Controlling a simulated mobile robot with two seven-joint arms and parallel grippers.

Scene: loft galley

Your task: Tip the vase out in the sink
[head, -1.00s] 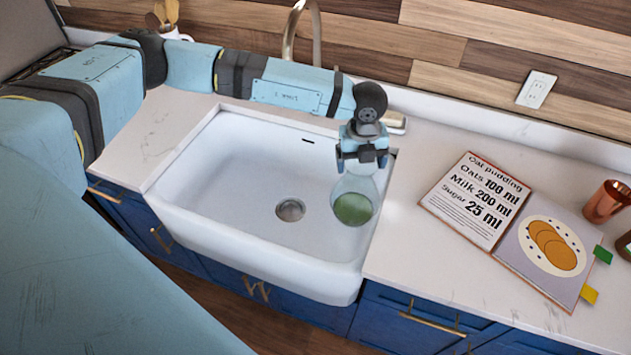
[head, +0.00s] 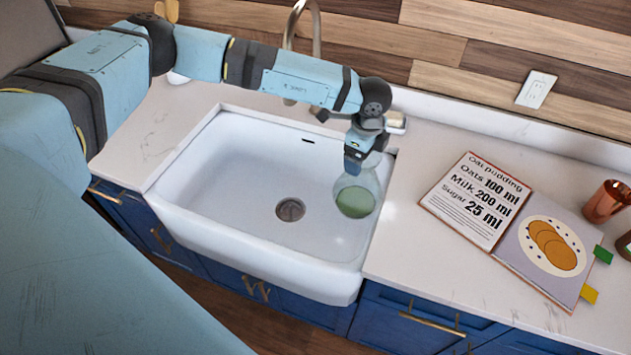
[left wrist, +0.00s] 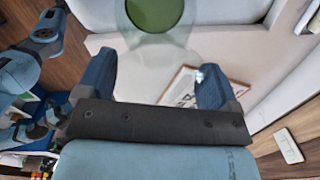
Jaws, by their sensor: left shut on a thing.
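A clear glass vase (head: 357,194) with green liquid in its lower part hangs over the right side of the white sink (head: 240,165). My left gripper (head: 357,158) is shut on the vase near its top. The vase looks close to upright in the head view, with the liquid still inside. In the left wrist view the vase (left wrist: 157,20) shows between the two fingers, and the green liquid is a round patch. The gripper hides part of the vase's neck. My right gripper is not seen in the head view.
A tap (head: 302,30) rises behind the sink. An open recipe book (head: 478,200) lies on the counter to the right, with a copper cup (head: 606,201) beyond it. The sink basin left of the vase is empty around its drain (head: 290,209).

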